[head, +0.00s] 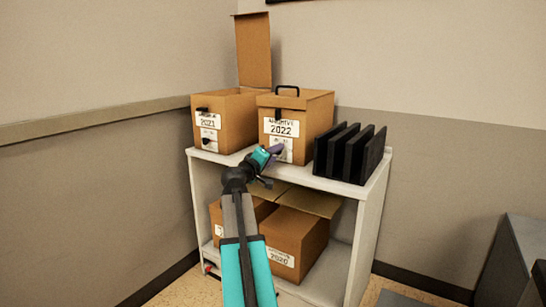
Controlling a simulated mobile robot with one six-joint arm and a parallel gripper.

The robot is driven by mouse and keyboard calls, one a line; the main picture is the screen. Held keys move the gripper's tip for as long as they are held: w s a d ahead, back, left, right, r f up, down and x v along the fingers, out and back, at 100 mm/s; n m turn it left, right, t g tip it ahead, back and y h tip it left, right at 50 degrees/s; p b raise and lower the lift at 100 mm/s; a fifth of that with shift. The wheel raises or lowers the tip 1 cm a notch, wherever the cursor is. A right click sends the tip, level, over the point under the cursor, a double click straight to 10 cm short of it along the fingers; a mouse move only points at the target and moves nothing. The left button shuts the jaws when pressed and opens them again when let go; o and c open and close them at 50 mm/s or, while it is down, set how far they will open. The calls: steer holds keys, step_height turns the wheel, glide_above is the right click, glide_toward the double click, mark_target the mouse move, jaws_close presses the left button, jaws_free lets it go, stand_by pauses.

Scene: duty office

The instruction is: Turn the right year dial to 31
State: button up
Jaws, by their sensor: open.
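Two cardboard archive boxes stand on the shelf top. The right box (315,113) is labelled 2022 and closed, with a black handle on its lid. The left box (240,117) is labelled 2021, and its lid stands up. Each box has a small white plate low on its front; the right plate (288,156) is partly hidden by my gripper. I cannot make out a year dial or its number. My gripper (279,149) is open, in front of the right plate. I cannot tell whether it touches the plate or anything on it.
Several black upright binders (348,150) stand to the right of the boxes on the white shelf unit (374,188). Open cardboard boxes (300,240) fill the shelf below, one labelled 2020. Walls close in behind and at left. A grey cabinet (510,255) stands at lower right.

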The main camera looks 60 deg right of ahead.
steer(key=shift+a, duration=0.1)
steer(key=a+p, duration=0.3)
steer(key=a, duration=1)
steer(key=shift+s+a+p, duration=0.3)
steer(key=shift+s+p, duration=0.1)
